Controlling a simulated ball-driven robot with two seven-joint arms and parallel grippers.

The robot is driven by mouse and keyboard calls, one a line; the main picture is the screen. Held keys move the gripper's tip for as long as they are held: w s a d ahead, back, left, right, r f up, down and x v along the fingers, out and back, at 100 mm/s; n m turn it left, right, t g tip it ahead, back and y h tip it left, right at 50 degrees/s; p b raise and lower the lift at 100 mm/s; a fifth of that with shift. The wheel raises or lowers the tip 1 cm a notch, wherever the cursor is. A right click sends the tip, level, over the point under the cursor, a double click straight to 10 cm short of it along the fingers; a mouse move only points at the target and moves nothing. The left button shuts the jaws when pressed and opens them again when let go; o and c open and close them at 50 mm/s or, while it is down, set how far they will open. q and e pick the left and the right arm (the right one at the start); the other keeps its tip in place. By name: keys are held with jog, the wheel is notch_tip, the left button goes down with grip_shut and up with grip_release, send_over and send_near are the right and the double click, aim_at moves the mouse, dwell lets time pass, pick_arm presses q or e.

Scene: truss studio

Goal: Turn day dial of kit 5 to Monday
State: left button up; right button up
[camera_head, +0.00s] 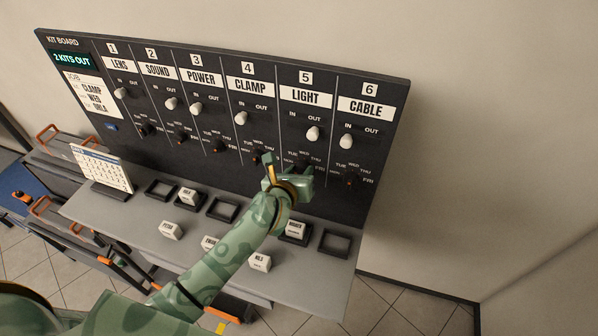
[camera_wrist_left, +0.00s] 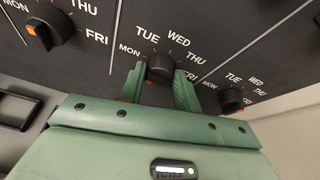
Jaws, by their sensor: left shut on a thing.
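The kit board (camera_head: 225,125) stands upright with numbered columns; kit 5, labelled LIGHT (camera_head: 305,96), is second from the right. Its black day dial (camera_wrist_left: 160,67) sits between the fingers of my left gripper (camera_wrist_left: 160,84) in the left wrist view. The fingers are shut on the dial, one on each side. MON, TUE, WED, THU and FRI are printed around it; I cannot clearly tell which day its pointer faces. In the head view my left gripper (camera_head: 287,175) hides most of this dial. My right gripper is not in view.
The kit 4 dial (camera_wrist_left: 44,33) and kit 6 dial (camera_wrist_left: 231,98) flank the held dial. Below the board, a grey shelf (camera_head: 140,235) holds trays, labelled blocks and a calendar (camera_head: 103,167). A white switch knob (camera_head: 312,133) is above the kit 5 dial.

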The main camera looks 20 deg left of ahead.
pick_arm(q)
jog(key=o, duration=0.9)
jog(key=shift+o, duration=0.2)
jog(key=d+b+v, duration=0.1)
jog(key=b+v, duration=0.1)
jog(key=v, duration=1.4)
jog(key=shift+a, duration=0.35)
jog(key=shift+s, duration=0.2)
